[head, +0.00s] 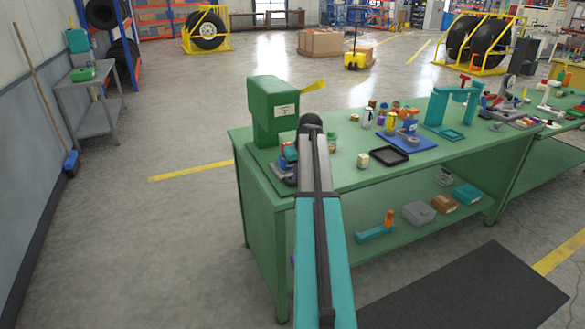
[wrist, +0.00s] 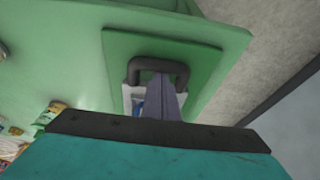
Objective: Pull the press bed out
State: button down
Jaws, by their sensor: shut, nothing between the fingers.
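The press (head: 272,112) is a green box-shaped machine with a yellow lever (head: 313,87), standing at the left end of the green workbench. In the wrist view a black U-shaped handle (wrist: 180,68) stands over the press's green base plate (wrist: 120,50). A pale grey part, seemingly the press bed (wrist: 128,101), shows under the handle and is mostly hidden by my fingers. My gripper (wrist: 160,78) is shut and empty, its narrow grey fingertips overlapping the handle opening. I cannot tell whether they touch the handle. My arm partly hides this spot in the head view.
The workbench (head: 340,190) carries a black tray (head: 388,156), a blue mat (head: 405,142) with bottles and a teal stand (head: 455,100) to the right. A lower shelf holds boxes. A grey side table (head: 85,88) stands left. The floor left of the bench is clear.

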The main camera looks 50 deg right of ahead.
jog(key=shift+s+a+p, duration=0.15)
jog(key=shift+s+a, duration=0.3)
jog(key=shift+s, duration=0.6)
jog(key=shift+s+a+p, duration=0.1)
jog(key=shift+s+a, duration=0.3)
jog(key=shift+s, duration=0.65)
jog(key=shift+s+a+p, duration=0.15)
jog(key=shift+s+a, duration=0.3)
jog(key=shift+s, duration=0.6)
jog(key=p+v, duration=0.6)
jog(key=v, duration=0.4)
jog(key=shift+p, duration=0.35)
